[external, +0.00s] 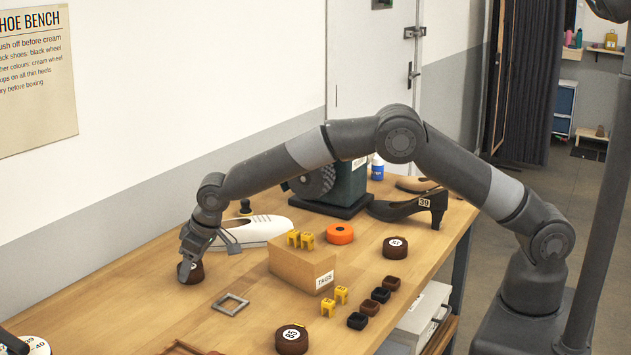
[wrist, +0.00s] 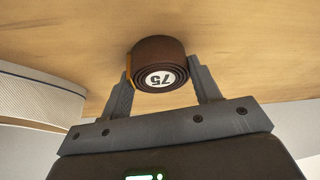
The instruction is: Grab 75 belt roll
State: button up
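The brown 75 belt roll (wrist: 160,62) lies on the wooden bench top, its white number label facing my wrist camera. In the external view the roll (external: 196,272) is at the left of the bench, partly hidden by my gripper (external: 190,262). In the wrist view my gripper (wrist: 163,82) has one finger on each side of the roll. The left finger is very close to or touching the roll's edge; a small gap shows at the right finger. The fingers are apart and do not look clamped on it.
A white shoe (external: 255,230) lies just right of my gripper. A black heeled shoe (external: 405,208) stands farther back.

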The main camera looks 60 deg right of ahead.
jog(key=c, duration=0.5)
jog(key=shift+r, duration=0.15)
